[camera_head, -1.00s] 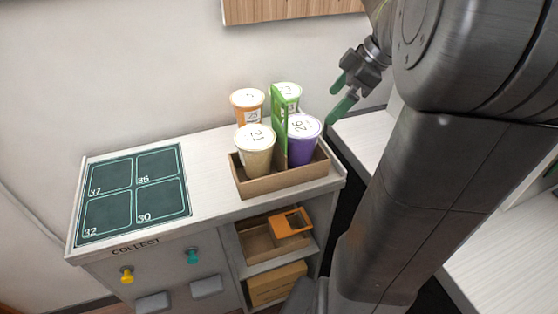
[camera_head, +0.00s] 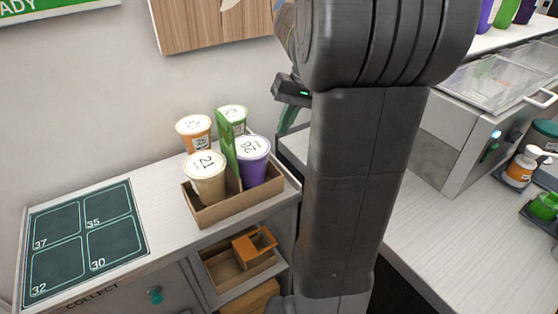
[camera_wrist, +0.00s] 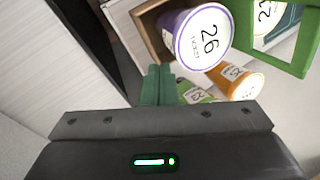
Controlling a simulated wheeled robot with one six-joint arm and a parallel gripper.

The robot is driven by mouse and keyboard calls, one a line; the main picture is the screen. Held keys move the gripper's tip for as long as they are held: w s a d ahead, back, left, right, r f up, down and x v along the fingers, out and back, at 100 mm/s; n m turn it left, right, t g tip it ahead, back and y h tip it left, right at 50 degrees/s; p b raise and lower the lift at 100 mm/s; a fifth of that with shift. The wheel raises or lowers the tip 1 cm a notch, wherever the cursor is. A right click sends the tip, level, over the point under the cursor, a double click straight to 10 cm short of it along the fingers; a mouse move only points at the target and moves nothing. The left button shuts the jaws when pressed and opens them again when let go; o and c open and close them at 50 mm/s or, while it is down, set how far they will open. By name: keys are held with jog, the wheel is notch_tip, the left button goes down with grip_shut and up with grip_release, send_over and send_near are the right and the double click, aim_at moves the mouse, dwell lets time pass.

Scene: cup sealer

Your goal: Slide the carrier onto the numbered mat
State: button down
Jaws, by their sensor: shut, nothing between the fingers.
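The carrier (camera_head: 238,207) is a brown open tray with a green upright handle (camera_head: 228,160). It stands on the white counter, right of the numbered mat and apart from it. It holds a cream cup 21 (camera_head: 206,180), a purple cup 26 (camera_head: 253,160), an orange cup (camera_head: 194,133) and a green cup (camera_head: 232,120). The dark numbered mat (camera_head: 82,238) shows squares 37, 35, 32 and 30. My gripper (camera_head: 285,122) is right of the carrier, partly hidden by my arm. In the wrist view its green fingers (camera_wrist: 157,85) are together and empty, close to purple cup 26 (camera_wrist: 205,35).
Bare counter (camera_head: 160,200) lies between mat and carrier. Below is a shelf with an orange box-like piece (camera_head: 254,245).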

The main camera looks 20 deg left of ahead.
aim_at(279, 161)
jog(key=f+m, duration=0.4)
jog(key=a+f+m+h, duration=0.1)
jog(key=f+m, duration=0.3)
jog(key=m, duration=0.1)
jog(key=w+a+f+m, duration=0.1)
jog(key=f+m, duration=0.4)
jog(key=shift+f+h, duration=0.1)
jog(key=shift+h, duration=0.3)
jog(key=shift+s, duration=0.1)
